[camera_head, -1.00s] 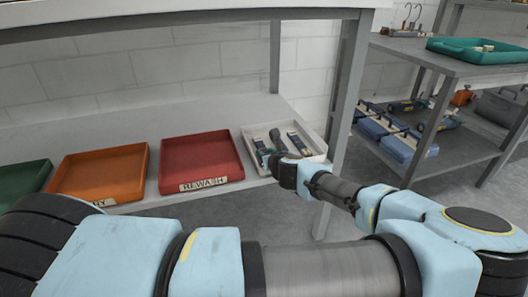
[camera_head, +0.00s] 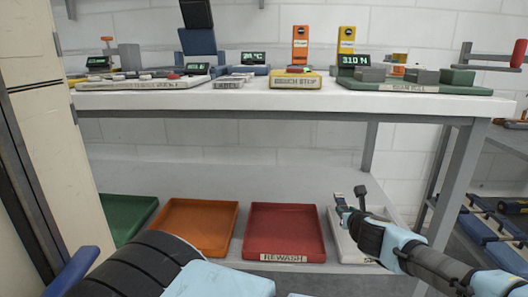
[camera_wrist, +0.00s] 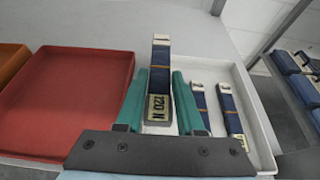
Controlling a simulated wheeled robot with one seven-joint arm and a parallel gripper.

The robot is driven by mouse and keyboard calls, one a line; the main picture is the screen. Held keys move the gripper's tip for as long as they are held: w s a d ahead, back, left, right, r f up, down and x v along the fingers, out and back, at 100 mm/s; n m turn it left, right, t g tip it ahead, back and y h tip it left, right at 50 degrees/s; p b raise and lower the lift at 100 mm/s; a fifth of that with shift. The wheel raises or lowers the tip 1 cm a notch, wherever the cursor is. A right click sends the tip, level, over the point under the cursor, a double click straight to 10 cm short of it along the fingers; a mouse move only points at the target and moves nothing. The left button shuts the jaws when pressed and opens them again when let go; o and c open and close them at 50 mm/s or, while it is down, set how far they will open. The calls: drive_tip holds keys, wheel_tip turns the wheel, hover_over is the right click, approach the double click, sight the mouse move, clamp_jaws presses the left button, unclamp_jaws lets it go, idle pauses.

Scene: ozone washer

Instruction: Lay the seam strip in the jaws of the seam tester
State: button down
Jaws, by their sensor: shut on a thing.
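My gripper (camera_head: 352,208) is shut on a seam strip (camera_wrist: 161,65), low over the white tray (camera_wrist: 262,135) on the lower shelf. In the wrist view the strip stands out between the green fingers, dark blue with pale ends, an orange line and a label marked in N. Two similar strips (camera_wrist: 199,105) (camera_wrist: 231,110) lie in the tray to its right.
The white bench top (camera_head: 300,98) overhangs the lower shelf, with a grey leg (camera_head: 455,185) right of my gripper. Red (camera_head: 285,232), orange (camera_head: 198,228) and green (camera_head: 126,215) trays are to the left. A yellow-based bench stop (camera_head: 295,82) is left of the tester.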

drive_tip(key=w+a+r+p, duration=0.1)
drive_tip(key=a+r+p, duration=0.3)
drive_tip(key=a+p, duration=0.4)
drive_tip(key=w+a+r+n+y+p, duration=0.1)
drive_tip(key=a+r+p, duration=0.2)
drive_tip(key=a+p, duration=0.55)
drive_tip(key=w+a+r+p, duration=0.1)
drive_tip(key=a+r+p, duration=0.3)
drive_tip(key=a, duration=0.7)
drive_tip(key=s+a+r+p, duration=0.4)
drive_tip(key=a+r+p, duration=0.2)
drive_tip(key=a, duration=0.4)
drive_tip(key=shift+r+y+p, duration=0.15)
drive_tip(key=shift+y+p, duration=0.15)
drive_tip(key=shift+p, duration=0.2)
drive_tip(key=shift+s+a, duration=0.1)
drive_tip(key=shift+a, duration=0.05)
